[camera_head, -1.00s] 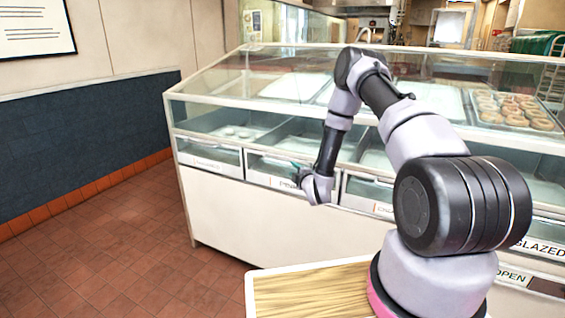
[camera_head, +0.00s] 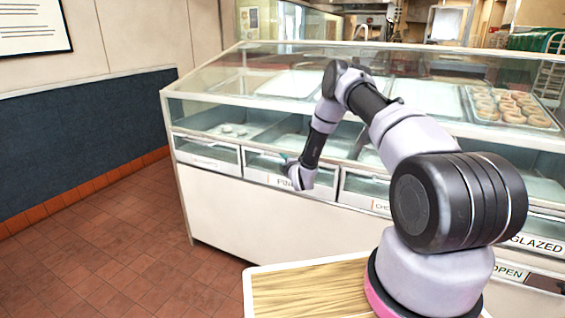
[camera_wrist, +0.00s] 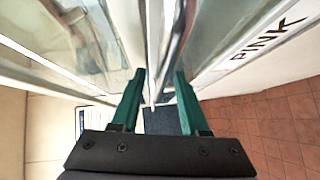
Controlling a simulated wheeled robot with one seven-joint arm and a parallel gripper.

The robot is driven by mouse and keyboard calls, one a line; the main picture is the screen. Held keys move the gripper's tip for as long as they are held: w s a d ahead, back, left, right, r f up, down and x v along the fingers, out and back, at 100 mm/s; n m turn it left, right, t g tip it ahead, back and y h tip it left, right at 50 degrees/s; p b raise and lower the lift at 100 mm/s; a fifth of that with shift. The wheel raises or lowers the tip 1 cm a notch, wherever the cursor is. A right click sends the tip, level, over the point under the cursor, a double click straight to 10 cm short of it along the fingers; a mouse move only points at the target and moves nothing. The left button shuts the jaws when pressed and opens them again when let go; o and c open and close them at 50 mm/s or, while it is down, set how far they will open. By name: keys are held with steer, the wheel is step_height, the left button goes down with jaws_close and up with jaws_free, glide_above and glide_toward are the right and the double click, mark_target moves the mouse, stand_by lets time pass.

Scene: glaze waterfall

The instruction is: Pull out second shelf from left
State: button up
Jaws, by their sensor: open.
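The second shelf from the left (camera_head: 262,179) is a clear-fronted drawer with a white label in the glass display case. Its label reads PINK in the wrist view (camera_wrist: 258,46). My gripper (camera_head: 288,163) is at the top of this shelf's front, near its middle. In the wrist view my gripper (camera_wrist: 158,82) has its two green fingers apart, with the thin edge of the shelf front running between them. I cannot tell whether either finger touches it. The shelf looks flush with its neighbours. My wrist hides part of its front in the head view.
The leftmost shelf (camera_head: 207,152) and the third shelf (camera_head: 364,190) sit on either side. A tray of donuts (camera_head: 512,107) lies inside the case at right. The tiled floor (camera_head: 110,245) in front and left is clear.

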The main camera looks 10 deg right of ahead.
jaws_close()
stand_by(1.4)
